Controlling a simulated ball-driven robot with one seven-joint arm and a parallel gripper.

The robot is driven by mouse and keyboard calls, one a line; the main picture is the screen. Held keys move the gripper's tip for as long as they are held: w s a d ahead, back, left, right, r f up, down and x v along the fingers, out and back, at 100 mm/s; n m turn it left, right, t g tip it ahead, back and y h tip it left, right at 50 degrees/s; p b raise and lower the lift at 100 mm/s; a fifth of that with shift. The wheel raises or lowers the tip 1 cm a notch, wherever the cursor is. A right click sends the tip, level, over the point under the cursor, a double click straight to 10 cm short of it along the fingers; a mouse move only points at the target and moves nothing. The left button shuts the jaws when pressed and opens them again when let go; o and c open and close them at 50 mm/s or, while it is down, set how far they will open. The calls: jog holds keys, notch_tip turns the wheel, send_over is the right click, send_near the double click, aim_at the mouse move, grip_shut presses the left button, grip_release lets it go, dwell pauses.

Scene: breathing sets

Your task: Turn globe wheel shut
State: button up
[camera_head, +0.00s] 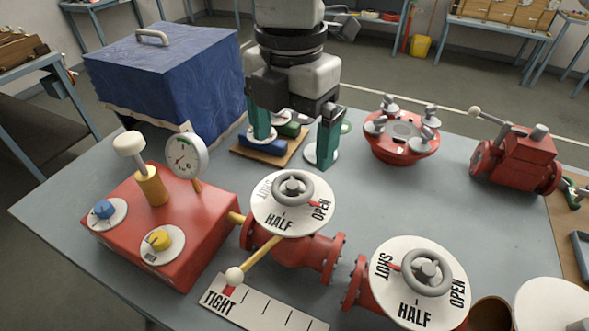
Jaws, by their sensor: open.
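Two grey handwheels sit on white dials marked SHUT, HALF and OPEN. The left handwheel (292,187) is on a red valve body (300,256), with its red pointer toward OPEN. I cannot tell which one is the globe wheel. My gripper (294,150) is open, its green fingers pointing down behind the left dial, apart from that wheel. Nothing shows held between the fingers.
A red box (190,235) with a gauge (186,156), plunger and knobs stands left. A white-ball lever (255,258) lies over a scale marked TIGHT. A red round flange (401,145) stands back right.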

aim_at(292, 185)
notch_tip(292, 185, down, 8)
jog(key=shift+f+p, duration=0.1)
jog(key=shift+p, duration=0.3)
jog(key=shift+c, duration=0.3)
jog(key=c, duration=1)
